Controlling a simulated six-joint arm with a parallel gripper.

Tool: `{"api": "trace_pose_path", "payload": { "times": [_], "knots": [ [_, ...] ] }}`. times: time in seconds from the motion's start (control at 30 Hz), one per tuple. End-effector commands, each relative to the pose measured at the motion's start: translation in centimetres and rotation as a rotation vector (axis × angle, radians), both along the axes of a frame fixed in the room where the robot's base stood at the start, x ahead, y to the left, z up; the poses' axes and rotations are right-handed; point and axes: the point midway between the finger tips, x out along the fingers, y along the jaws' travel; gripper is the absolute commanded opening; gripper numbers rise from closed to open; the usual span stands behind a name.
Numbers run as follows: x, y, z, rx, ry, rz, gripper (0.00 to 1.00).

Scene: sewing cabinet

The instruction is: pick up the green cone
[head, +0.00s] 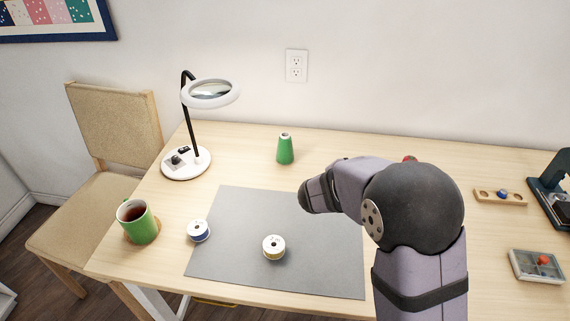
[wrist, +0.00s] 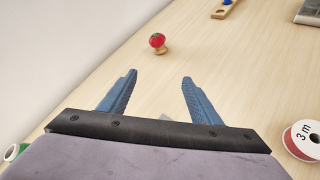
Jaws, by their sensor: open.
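The green cone (head: 285,150) stands upright on the table near the back wall in the head view. It has a pale top with a dark hole. In the wrist view a green and white piece at the lower left edge (wrist: 14,153) appears to be its top, partly cut off and beside my gripper's body. My gripper (wrist: 158,77) is open, with two blue fingers apart and nothing between them. In the head view my arm hides the fingers, to the right of the cone.
A red pincushion (wrist: 157,41) stands beyond the fingertips. A ribbon spool (wrist: 303,140) is at right in the wrist view. A ring lamp (head: 186,163), green mug (head: 138,222) and two thread spools (head: 273,248) are left and front. The grey mat (head: 235,210) is mostly bare.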

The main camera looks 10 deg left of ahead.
Motion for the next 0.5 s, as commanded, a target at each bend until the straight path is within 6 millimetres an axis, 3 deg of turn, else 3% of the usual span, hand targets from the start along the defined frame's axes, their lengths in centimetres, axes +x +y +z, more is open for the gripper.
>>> {"api": "trace_pose_path", "payload": {
  "times": [0.03, 0.2, 0.4, 0.5],
  "knots": [
    [2.0, 2.6, -1.6, -0.078, -0.016, 0.105, 0.58],
    [7.0, 11.9, -2.2, -0.334, -0.106, 0.433, 0.58],
    [8.9, 20.9, -2.8, -0.536, -0.209, 0.686, 0.58],
    [9.0, 23.5, -2.9, -0.591, -0.243, 0.756, 0.58]
  ]
}}
